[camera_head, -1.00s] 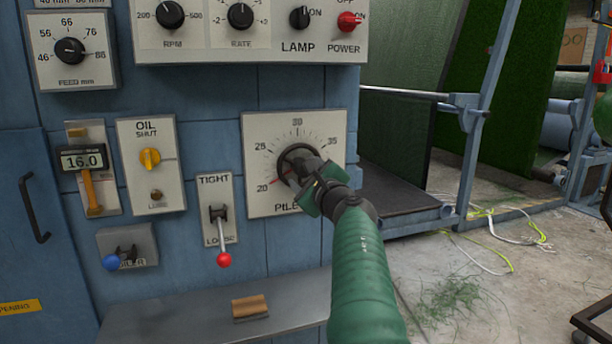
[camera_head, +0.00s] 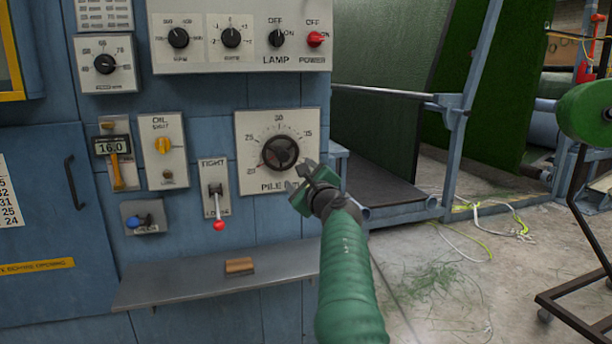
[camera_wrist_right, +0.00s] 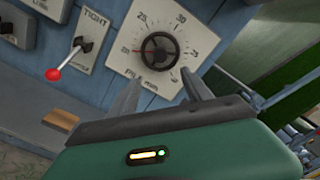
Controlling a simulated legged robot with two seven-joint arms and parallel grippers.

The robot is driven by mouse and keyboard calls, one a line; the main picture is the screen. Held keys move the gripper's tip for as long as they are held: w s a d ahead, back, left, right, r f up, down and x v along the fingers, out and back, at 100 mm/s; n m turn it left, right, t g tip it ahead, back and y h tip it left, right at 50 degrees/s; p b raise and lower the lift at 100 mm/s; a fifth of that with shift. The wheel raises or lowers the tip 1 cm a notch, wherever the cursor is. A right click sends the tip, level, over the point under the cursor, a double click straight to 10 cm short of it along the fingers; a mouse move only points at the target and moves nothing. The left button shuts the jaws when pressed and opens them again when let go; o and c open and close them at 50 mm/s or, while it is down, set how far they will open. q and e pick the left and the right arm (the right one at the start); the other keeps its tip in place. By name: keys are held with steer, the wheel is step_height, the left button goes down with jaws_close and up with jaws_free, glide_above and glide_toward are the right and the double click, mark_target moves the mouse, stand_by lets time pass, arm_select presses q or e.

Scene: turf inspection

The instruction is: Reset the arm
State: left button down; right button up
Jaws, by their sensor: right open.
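My right arm, in a green sleeve, comes up from the bottom of the head view. Its gripper (camera_head: 305,178) is open and empty, apart from the panel, at the lower right of the pile dial. The pile dial's black knob (camera_head: 281,153) is fully visible on its white plate, its red mark towards the lower left near 20. In the right wrist view the two open fingers (camera_wrist_right: 160,95) stand apart with the pile knob (camera_wrist_right: 160,54) beyond them, clear of the fingers. My left gripper is not in view.
A metal shelf (camera_head: 180,284) holds a small wooden block (camera_head: 239,266). A green roll on a wheeled stand (camera_head: 585,112) is at right.

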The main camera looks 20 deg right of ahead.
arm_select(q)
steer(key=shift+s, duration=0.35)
